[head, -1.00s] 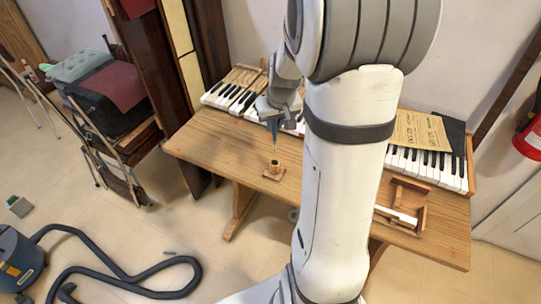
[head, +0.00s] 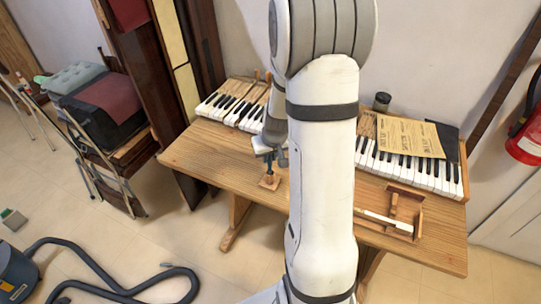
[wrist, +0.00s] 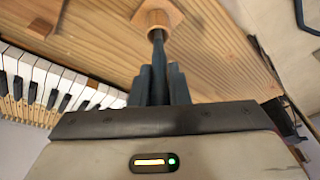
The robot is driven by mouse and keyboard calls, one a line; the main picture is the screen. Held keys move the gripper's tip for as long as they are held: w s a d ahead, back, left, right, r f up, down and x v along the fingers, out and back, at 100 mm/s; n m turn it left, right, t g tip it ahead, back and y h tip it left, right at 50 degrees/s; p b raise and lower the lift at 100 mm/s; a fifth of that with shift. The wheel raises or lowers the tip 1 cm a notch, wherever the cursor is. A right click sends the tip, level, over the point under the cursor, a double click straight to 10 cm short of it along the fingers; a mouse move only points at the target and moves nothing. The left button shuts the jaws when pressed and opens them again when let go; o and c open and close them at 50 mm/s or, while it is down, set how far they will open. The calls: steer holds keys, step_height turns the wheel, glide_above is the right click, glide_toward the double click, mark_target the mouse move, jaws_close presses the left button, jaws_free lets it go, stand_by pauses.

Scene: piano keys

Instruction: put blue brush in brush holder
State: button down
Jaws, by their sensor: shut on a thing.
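The wooden brush holder (head: 269,182), a small cup on a square base, stands near the front edge of the wooden table (head: 225,160). It also shows at the top of the wrist view (wrist: 157,18). My gripper (head: 268,157) is right above the holder, its dark fingers (wrist: 159,75) shut on the dark blue brush (wrist: 158,48). The brush points down into the holder's mouth. Its lower end is hidden there, and I cannot tell how deep it sits.
Piano keyboards (head: 235,105) lie along the back of the table, with a brown paper (head: 410,136) on the right one. A wooden tray (head: 392,209) with a white key is at the right. My arm hides the table's middle.

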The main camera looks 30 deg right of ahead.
steer(key=c, duration=1.4)
jaws_free()
steer(key=v, duration=1.2)
steer(key=shift+n, duration=0.7)
steer(key=s+a+r, duration=0.2)
steer(key=s+a, duration=0.2)
steer(key=s, duration=0.1)
steer(key=s+a+r, duration=0.2)
steer(key=s+a, duration=0.3)
steer(key=s+a+r, duration=0.2)
steer(key=s+a, duration=0.2)
steer(key=s, duration=0.2)
steer(key=shift+a+r, duration=0.1)
steer(key=shift+a, duration=0.2)
